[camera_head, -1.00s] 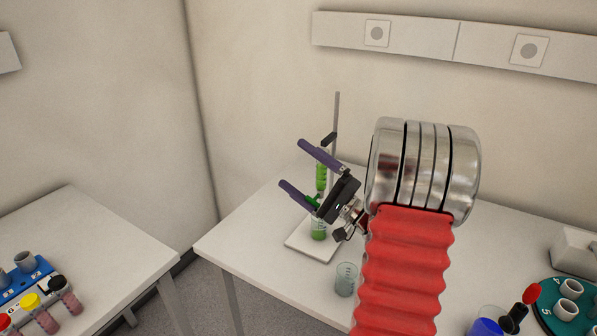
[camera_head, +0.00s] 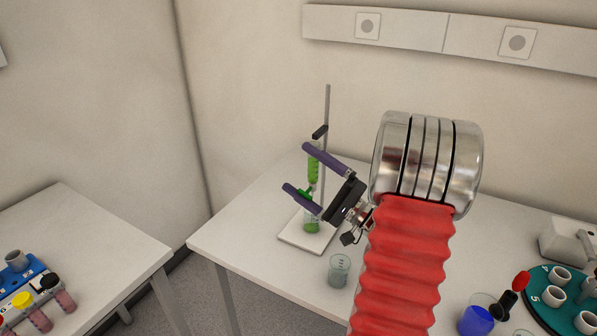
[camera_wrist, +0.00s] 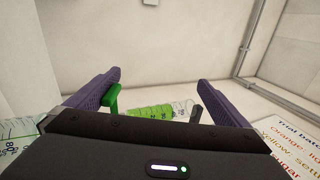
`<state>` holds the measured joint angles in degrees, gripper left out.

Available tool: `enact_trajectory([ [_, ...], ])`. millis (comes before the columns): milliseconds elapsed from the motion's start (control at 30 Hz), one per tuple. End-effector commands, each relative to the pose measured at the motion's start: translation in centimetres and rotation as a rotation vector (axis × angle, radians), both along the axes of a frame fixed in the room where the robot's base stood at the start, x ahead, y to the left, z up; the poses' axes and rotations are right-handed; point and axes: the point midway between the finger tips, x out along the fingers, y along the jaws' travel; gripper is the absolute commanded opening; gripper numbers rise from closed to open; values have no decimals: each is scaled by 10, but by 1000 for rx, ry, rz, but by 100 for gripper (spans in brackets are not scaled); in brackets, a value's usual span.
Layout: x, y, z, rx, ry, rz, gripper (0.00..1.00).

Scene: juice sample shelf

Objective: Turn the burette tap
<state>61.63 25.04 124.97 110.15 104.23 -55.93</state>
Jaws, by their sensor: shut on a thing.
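The burette (camera_head: 313,172), a clear tube with green liquid, stands upright on its stand. Its green tap (camera_head: 305,194) shows between my two purple fingers in the head view. My gripper (camera_head: 294,166) is at the tap, its fingers spread well apart. In the wrist view the green tap (camera_wrist: 113,97) lies against the inner side of the left finger of my gripper (camera_wrist: 168,78). The burette tube (camera_wrist: 150,111) runs across the gap, lying sideways in that picture. A vessel with green liquid (camera_head: 311,226) stands below the burette, partly hidden by a finger.
The stand's rod (camera_head: 327,108) rises from a white base plate (camera_head: 300,239). A small beaker (camera_head: 339,270) stands in front of it. A teal rack (camera_head: 556,318) and a blue-filled beaker (camera_head: 476,321) are at right. A second table (camera_head: 90,225) is at left.

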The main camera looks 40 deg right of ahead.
Motion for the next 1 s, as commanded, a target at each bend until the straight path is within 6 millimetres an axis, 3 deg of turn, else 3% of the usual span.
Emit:
enact_trajectory([
  [33,-7,-7,7,-9,-21,-14,82],
  [1000,-48,-21,-11,-10,-20,-13,82],
])
